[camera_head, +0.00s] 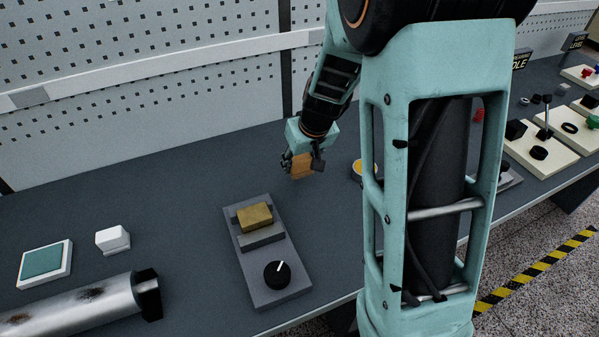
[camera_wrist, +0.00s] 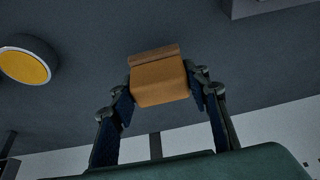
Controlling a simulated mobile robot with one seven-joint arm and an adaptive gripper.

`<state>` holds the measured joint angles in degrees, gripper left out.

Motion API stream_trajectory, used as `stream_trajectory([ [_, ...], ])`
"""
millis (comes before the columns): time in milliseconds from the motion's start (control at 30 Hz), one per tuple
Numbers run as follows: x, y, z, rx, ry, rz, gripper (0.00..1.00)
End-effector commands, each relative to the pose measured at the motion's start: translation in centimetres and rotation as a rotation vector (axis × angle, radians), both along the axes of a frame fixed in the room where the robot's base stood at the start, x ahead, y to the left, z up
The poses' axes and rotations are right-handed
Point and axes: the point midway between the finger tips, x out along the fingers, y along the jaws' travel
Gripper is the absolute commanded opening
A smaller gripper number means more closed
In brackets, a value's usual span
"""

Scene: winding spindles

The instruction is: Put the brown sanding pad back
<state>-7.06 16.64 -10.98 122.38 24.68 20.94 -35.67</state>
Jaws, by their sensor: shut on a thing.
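The brown sanding pad (camera_head: 301,166) is an orange-brown block held above the dark bench, behind and to the right of the grey fixture. My gripper (camera_head: 303,160) is shut on it. In the wrist view the pad (camera_wrist: 158,82) sits between both fingers of my gripper (camera_wrist: 159,90), with a browner strip along its far edge. The pad appears clear of the bench, though the exact height is hard to tell.
A grey fixture (camera_head: 261,243) bears a brass-yellow block (camera_head: 254,217) and a black knob (camera_head: 277,275). A yellow round pad (camera_wrist: 25,66) lies nearby. A teal pad (camera_head: 45,261), a white block (camera_head: 112,240) and a metal tube (camera_head: 75,308) stand left. Bench behind the fixture is clear.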

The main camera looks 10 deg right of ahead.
Motion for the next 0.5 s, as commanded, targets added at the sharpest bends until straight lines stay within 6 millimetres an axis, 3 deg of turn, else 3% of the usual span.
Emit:
stream_trajectory([
  [333,0.7,-0.2,-3.8,0.0,0.001,0.0,0.17],
  [500,0.7,-0.2,-4.0,0.0,0.0,0.001,0.17],
])
